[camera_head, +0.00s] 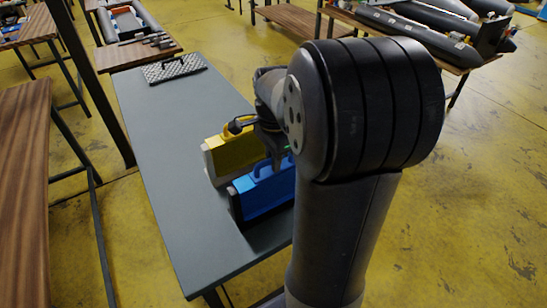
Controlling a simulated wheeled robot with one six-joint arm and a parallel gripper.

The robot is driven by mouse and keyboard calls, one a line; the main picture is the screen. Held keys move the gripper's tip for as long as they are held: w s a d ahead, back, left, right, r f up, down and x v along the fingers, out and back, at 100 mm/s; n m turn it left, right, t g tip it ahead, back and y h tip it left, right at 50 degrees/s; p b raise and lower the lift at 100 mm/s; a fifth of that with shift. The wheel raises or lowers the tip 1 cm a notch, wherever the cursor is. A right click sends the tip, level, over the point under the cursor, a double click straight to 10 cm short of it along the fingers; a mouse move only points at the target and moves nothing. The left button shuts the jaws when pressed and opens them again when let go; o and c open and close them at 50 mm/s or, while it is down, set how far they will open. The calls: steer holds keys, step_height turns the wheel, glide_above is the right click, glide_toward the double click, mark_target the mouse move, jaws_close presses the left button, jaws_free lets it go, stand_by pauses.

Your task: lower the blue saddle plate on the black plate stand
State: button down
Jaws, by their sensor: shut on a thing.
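The blue saddle plate (266,196) stands upright on or just above the grey table, right of its middle. It has a blue loop handle on top. My gripper (277,158) points down at this handle and is shut on it; its fingertips are small and partly hidden by my arm. A black edge (236,207), which looks like part of the black plate stand, shows at the left end of the blue plate. The rest of the stand is hidden, and I cannot tell whether the plate touches it.
A grey textured plate (174,68) with a black handle lies at the table's far end. The grey table (166,170) is clear on its left and front. Wooden benches stand left and behind.

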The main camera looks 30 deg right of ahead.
steer(key=c, duration=1.3)
jaws_free()
step_height(320, 180, up, 11)
steer(key=shift+f+p, duration=0.1)
steer(key=shift+p, duration=0.35)
step_height(320, 180, down, 11)
steer(key=shift+r+b, duration=0.1)
steer(key=shift+b, duration=0.35)
steer(key=shift+r, duration=0.35)
steer(key=shift+r+p, duration=0.15)
steer(key=shift+p, duration=0.15)
